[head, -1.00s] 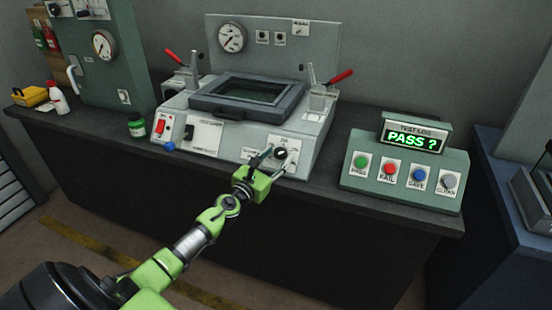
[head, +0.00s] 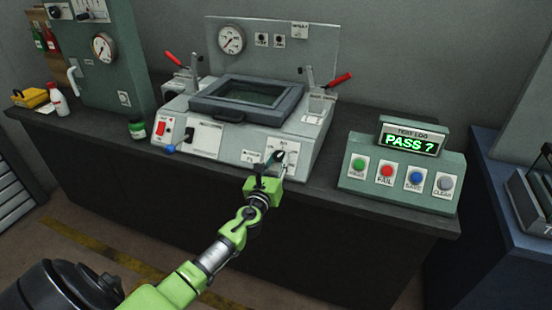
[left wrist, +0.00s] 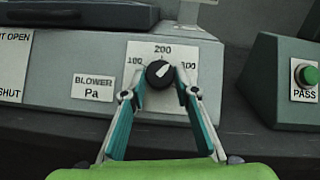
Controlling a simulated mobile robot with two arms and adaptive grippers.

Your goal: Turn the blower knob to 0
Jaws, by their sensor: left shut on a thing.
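The blower knob (left wrist: 160,74) is black and round with a white pointer, on a white dial plate (left wrist: 162,50) marked 100, 200 and 300. Its pointer aims up and to the right, between 200 and 300. A "BLOWER Pa" label (left wrist: 93,88) sits left of it. My left gripper (left wrist: 160,82) has one teal-and-grey finger on each side of the knob and is shut on it. In the head view my left gripper (head: 281,158) is at the front panel of the grey machine and partly covers the dial. Any 0 mark is not visible. My right gripper is not in view.
The grey machine (head: 240,134) stands on a dark bench. A red switch (head: 160,129) and a blue-ball lever (head: 171,149) are on its left front. A green test box (head: 400,190) with several buttons and a "PASS ?" display stands to the right.

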